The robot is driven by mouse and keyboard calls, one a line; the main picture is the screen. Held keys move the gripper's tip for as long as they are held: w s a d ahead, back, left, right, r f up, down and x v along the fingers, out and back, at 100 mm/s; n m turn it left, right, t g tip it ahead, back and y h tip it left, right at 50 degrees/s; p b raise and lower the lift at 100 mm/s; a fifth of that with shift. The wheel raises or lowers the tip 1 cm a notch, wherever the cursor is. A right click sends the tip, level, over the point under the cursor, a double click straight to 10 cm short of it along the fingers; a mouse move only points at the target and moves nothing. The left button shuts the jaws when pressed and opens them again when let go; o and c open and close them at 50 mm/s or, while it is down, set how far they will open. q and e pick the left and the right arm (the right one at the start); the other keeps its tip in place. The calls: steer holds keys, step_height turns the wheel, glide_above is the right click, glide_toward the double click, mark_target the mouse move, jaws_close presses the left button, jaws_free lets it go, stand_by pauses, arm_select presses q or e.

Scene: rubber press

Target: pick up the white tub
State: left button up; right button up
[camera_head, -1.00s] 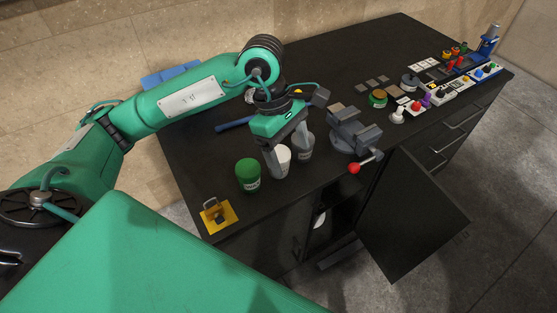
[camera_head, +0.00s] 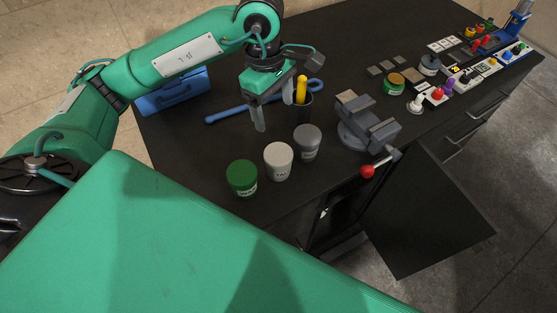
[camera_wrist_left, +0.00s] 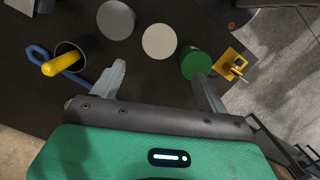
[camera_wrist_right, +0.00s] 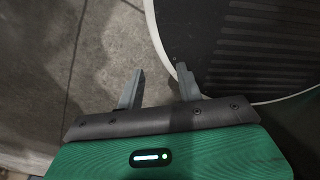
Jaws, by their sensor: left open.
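The white tub (camera_head: 278,161) stands upright on the black bench, between a green tub (camera_head: 242,178) and a grey tub (camera_head: 307,142). My left gripper (camera_head: 275,110) is open and empty, behind the white tub and apart from it in the head view. In the left wrist view, the white tub's round top (camera_wrist_left: 159,41) lies beyond the gap between the open left fingers (camera_wrist_left: 160,72). My right gripper (camera_wrist_right: 160,76) shows only in its own wrist view, open with nothing between its fingers, away from the bench.
A dark cup with a yellow-handled tool (camera_head: 301,92) and a blue bar (camera_head: 232,117) are near the left gripper. A grey vise (camera_head: 366,125) stands right of the tubs. A yellow-based fixture (camera_wrist_left: 232,66) sits beside the green tub. A cabinet door (camera_head: 425,220) hangs open.

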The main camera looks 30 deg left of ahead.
mark_target(278, 153)
step_height(278, 153, down, 5)
steer(key=d+b, duration=0.1)
steer(key=b, duration=0.3)
arm_select(q)
steer(key=f, duration=0.4)
steer(key=f+p, duration=0.1)
steer(key=f, duration=0.4)
steer(key=f+p, duration=0.1)
steer(key=f, duration=0.3)
steer(key=shift+d+f, duration=0.15)
steer(key=shift+d, duration=0.25)
step_height(278, 153, down, 4)
steer(key=p, duration=0.2)
steer(key=shift+s+d+f+p, duration=0.15)
steer(key=shift+p, duration=0.2)
steer(key=shift+f, duration=0.45)
steer(key=c, duration=0.7)
steer(key=shift+c, duration=1.4)
arm_select(e)
steer(key=r, duration=0.4)
steer(key=shift+a+r, duration=0.25)
steer(key=shift+r, duration=0.1)
arm_select(q)
steer(key=shift+r, duration=0.1)
arm_select(e)
steer(key=shift+a, duration=0.1)
